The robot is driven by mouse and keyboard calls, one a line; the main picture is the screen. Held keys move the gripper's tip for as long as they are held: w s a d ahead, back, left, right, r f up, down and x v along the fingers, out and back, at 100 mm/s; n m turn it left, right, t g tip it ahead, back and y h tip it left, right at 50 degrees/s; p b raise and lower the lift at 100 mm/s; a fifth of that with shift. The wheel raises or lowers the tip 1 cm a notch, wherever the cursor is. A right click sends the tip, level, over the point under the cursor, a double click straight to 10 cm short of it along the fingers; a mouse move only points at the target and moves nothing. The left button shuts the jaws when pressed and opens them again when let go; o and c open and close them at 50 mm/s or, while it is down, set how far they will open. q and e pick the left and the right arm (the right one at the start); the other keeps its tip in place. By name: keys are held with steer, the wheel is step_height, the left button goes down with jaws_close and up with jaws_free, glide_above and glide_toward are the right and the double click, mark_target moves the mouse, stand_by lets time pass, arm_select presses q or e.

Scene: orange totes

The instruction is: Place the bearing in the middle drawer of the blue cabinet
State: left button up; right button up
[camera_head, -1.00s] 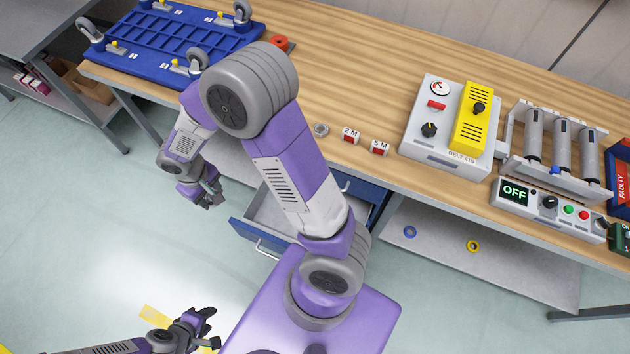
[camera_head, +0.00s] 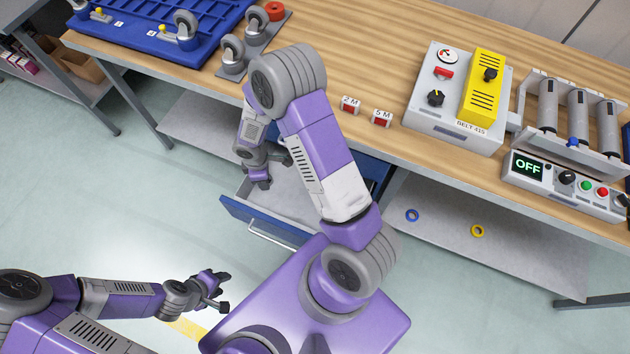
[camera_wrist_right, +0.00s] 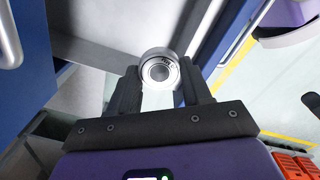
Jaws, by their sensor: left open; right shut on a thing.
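The bearing (camera_wrist_right: 160,67), a silver ring with a dark centre, sits between the fingertips of my right gripper (camera_wrist_right: 160,82) in the right wrist view. In the head view my right gripper (camera_head: 269,172) is over the open drawer (camera_head: 262,222) of the blue cabinet (camera_head: 376,173) under the workbench. The drawer has a grey inside, a blue front and a metal handle. My right arm covers part of it, and I cannot tell which drawer level it is. My left gripper (camera_head: 219,289) is open and empty over the floor, left of the drawer.
A lower shelf (camera_head: 510,245) right of the cabinet holds a blue and a yellow ring.

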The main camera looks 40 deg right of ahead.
step_height(320, 180, down, 8)
steer(key=s+f+n+b, duration=0.1)
steer(key=n+b, duration=0.1)
steer(key=n, duration=0.2)
steer(key=b, duration=0.4)
glide_toward(281, 198)
steer(key=a+f, duration=0.1)
steer(key=f, duration=0.2)
steer(key=s+a+f, duration=0.1)
steer(key=f, duration=0.1)
steer(key=shift+a+f, duration=0.15)
steer(key=shift+a, duration=0.2)
steer(key=shift+d, duration=0.35)
steer(key=d, duration=0.1)
steer(key=w+d+b, duration=0.1)
steer(key=shift+d+f, duration=0.25)
steer(key=shift+f, duration=0.15)
arm_select(q)
step_height(281, 198, down, 9)
steer(key=shift+r, duration=0.2)
arm_select(e)
steer(key=shift+f, duration=0.15)
steer(key=shift+f+b, duration=0.2)
steer(key=shift+b, duration=0.2)
steer(key=o, duration=1.2)
arm_select(q)
steer(key=shift+f, duration=0.2)
